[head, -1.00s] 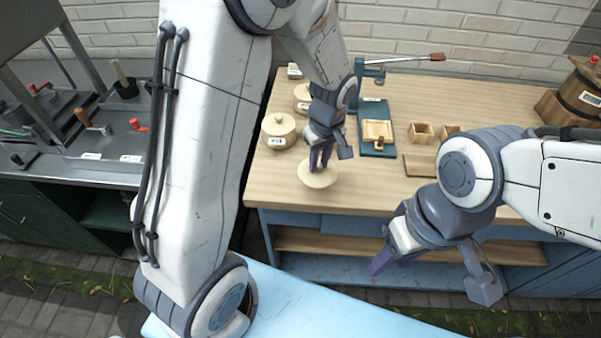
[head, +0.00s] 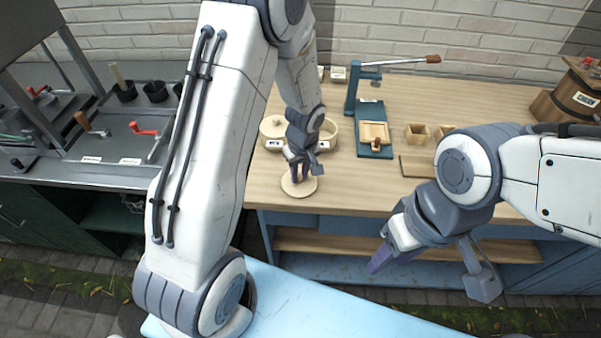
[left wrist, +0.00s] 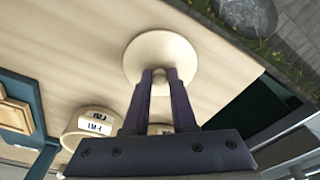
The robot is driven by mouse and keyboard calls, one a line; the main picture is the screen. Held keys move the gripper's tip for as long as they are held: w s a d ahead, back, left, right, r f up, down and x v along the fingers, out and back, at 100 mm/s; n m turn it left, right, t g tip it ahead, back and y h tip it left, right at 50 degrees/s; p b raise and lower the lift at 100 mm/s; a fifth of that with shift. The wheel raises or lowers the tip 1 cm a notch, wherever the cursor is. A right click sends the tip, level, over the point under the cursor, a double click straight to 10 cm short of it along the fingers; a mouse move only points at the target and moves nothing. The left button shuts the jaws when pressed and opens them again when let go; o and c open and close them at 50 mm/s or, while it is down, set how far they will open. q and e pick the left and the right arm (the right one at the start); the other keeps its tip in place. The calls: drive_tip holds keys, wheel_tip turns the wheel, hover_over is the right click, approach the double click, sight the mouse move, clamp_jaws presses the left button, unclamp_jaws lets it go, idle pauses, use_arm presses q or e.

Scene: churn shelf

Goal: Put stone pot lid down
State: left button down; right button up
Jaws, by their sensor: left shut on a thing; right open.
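The stone pot lid (head: 298,188) is a pale round disc with a small knob. My left gripper (head: 297,172) is shut on its knob from above, also seen in the left wrist view with the lid (left wrist: 146,53) between the fingertips (left wrist: 160,76). The lid is level, at or just above the tabletop near its front left edge; I cannot tell whether it touches. My right gripper (head: 430,272) is open and empty in front of the table's front edge.
Pale round pots (head: 328,135) stand behind the lid; one shows a FRI label in the left wrist view (left wrist: 95,123). A blue press (head: 353,92), small wooden boxes (head: 417,133) and a flat board (head: 418,166) stand on the wooden tabletop (head: 350,190). A barrel (head: 568,100) is at right.

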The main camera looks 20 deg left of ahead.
sight(302, 185)
use_arm(q)
drive_tip(key=shift+f, duration=0.2)
drive_tip(key=c, duration=0.7)
unclamp_jaws()
drive_tip(key=shift+r, duration=0.1)
drive_tip(key=shift+c, duration=0.2)
drive_tip(key=shift+r+p, duration=0.3)
wheel_tip(302, 185, up, 11)
drive_tip(key=d, duration=0.1)
drive_tip(key=s+d+r+m, duration=0.2)
drive_tip(key=s+d+m, duration=0.2)
drive_tip(key=s, duration=0.4)
drive_tip(key=s+d+r+m+h, duration=0.1)
drive_tip(key=s+d+r+m, duration=0.1)
drive_tip(key=s+d+m, duration=0.2)
drive_tip(key=s+d+r+m+g+h, duration=0.1)
drive_tip(key=s+d+r+m, duration=0.1)
drive_tip(key=s+d+m, duration=0.3)
drive_tip(key=s+m, duration=0.4)
drive_tip(key=s, duration=0.2)
drive_tip(key=shift+s+r, duration=0.3)
drive_tip(key=shift+d, duration=0.1)
